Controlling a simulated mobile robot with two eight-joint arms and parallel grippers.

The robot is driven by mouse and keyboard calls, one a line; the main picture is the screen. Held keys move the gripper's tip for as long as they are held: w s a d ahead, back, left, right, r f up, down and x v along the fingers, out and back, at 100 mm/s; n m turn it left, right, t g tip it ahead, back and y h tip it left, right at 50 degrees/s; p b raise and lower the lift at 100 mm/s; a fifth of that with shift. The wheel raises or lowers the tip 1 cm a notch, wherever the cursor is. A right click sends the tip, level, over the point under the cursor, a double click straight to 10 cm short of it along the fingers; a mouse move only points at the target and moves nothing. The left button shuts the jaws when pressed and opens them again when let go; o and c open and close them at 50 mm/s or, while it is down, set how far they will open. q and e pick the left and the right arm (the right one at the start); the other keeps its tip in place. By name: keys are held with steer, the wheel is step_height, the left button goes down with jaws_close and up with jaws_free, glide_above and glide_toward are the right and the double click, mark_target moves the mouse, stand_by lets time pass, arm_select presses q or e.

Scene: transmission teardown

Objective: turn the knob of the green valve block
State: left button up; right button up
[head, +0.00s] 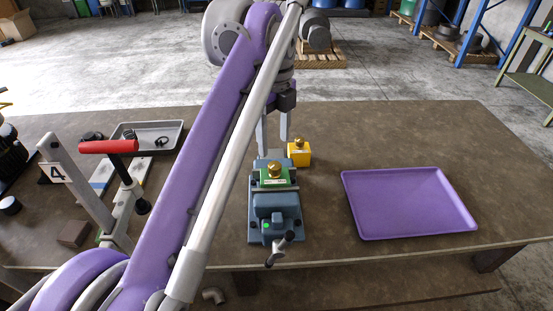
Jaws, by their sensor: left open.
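The green valve block (267,182) sits in the jaws of a blue-grey vise (273,208) near the front of the table. A brass knob (274,170) stands on top of the block. My left gripper (273,145) points down with its two fingers apart and nothing visible between them. In the picture it is just above and behind the knob, apart from it; its exact height over the table is hard to tell. My right gripper is not in view.
A yellow block (300,158) with a brass knob stands right behind the vise. A purple tray (408,203) lies empty at right. A grey tray (170,128) and a red-handled press (108,147) stand at left. The vise handle (280,248) sticks out in front.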

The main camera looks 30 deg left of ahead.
mark_target(275, 165)
arm_select(q)
step_height(275, 165, down, 7)
steer(key=shift+b, duration=0.35)
jaws_close()
